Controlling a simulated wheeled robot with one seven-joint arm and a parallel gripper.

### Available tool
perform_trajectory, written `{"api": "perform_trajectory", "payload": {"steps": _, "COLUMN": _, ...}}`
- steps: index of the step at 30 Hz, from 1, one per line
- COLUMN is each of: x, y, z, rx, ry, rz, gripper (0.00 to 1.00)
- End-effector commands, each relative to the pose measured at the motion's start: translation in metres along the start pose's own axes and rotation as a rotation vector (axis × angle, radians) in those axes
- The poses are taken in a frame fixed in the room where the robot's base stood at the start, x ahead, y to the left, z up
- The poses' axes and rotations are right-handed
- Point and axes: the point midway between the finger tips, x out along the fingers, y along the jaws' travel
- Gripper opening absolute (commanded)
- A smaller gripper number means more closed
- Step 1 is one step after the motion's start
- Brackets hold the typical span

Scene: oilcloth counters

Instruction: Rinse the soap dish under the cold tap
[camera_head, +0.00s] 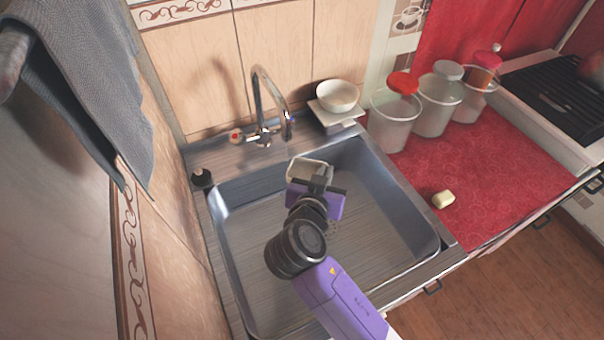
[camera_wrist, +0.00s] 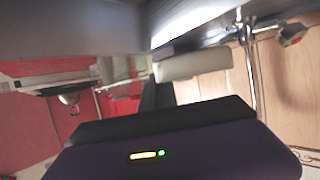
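The soap dish (camera_head: 309,166) is a pale, shallow piece over the sink basin, in front of and below the tap spout. It also shows as a whitish block in the wrist view (camera_wrist: 193,63). My gripper (camera_head: 316,181) is at its near edge, with the dish between the dark fingers; part of the dish is hidden by them. The chrome tap (camera_head: 262,105) has a curved spout, a red-marked knob (camera_head: 236,136) on the left and a bluish mark on the right side. No stream of water is visible. The tap also shows in the wrist view (camera_wrist: 249,65).
The steel sink (camera_head: 400,214) surrounds my arm, its walls close on the right. A white bowl (camera_head: 338,96) stands on a pale stack behind it. Clear canisters (camera_head: 395,122) and a small yellowish soap piece (camera_head: 443,200) are on the red oilcloth (camera_head: 500,185). A grey towel (camera_head: 85,75) hangs left.

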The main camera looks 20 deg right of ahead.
Motion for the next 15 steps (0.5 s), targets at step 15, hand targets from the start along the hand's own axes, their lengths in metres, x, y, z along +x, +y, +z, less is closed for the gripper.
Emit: {"api": "perform_trajectory", "payload": {"steps": 15, "x": -0.024, "y": 0.028, "z": 0.01, "rx": 0.0, "ry": 0.0, "rz": 0.0, "gripper": 0.0}}
